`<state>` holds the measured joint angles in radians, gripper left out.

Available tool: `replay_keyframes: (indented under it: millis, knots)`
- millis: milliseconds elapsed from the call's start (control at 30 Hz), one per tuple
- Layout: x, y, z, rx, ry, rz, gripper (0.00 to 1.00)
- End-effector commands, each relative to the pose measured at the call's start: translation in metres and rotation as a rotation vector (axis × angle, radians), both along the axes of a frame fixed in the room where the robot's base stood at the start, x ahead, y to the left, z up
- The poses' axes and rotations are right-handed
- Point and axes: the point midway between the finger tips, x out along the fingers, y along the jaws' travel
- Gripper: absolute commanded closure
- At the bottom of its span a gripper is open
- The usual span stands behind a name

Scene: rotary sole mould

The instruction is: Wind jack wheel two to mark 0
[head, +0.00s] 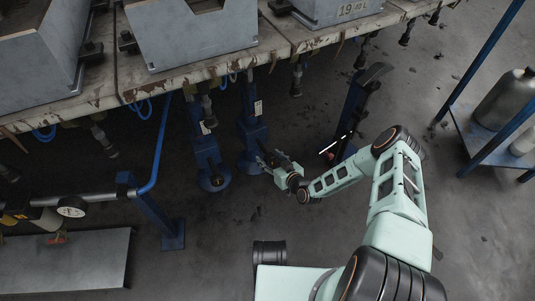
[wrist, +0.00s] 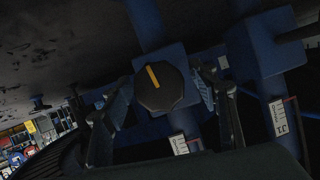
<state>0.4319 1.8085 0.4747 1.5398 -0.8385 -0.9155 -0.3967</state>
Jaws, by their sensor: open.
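A dark, many-sided jack wheel (wrist: 160,87) with a yellow pointer stripe faces me in the wrist view, on a blue jack housing. The stripe points up, leaning slightly left. My gripper (wrist: 165,84) is open, with one finger on each side of the wheel; I cannot tell whether either finger touches it. In the head view my gripper (head: 267,164) is low beside a blue jack post (head: 251,128), and the wheel cannot be made out there. A white scale plate (wrist: 181,145) below the wheel is partly hidden; its marks are too small to read.
Another blue jack post (head: 205,150) stands just left, and a blue stand (head: 352,110) to the right. The worn bench (head: 110,72) with grey moulds overhangs from above. A second scale plate (wrist: 279,117) is at right. A black cylinder (head: 269,253) stands on the floor.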

Motion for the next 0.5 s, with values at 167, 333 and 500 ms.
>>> replay_keyframes:
  millis: [167, 333, 500]
  knots:
    - [-0.0012, -0.0001, -0.0011, 0.0, 0.0, 0.0, 0.46]
    - [-0.0011, -0.0001, -0.0012, 0.0, 0.0, 0.0, 0.46]
    - [-0.0011, 0.0, -0.0011, 0.0, 0.0, 0.0, 0.61]
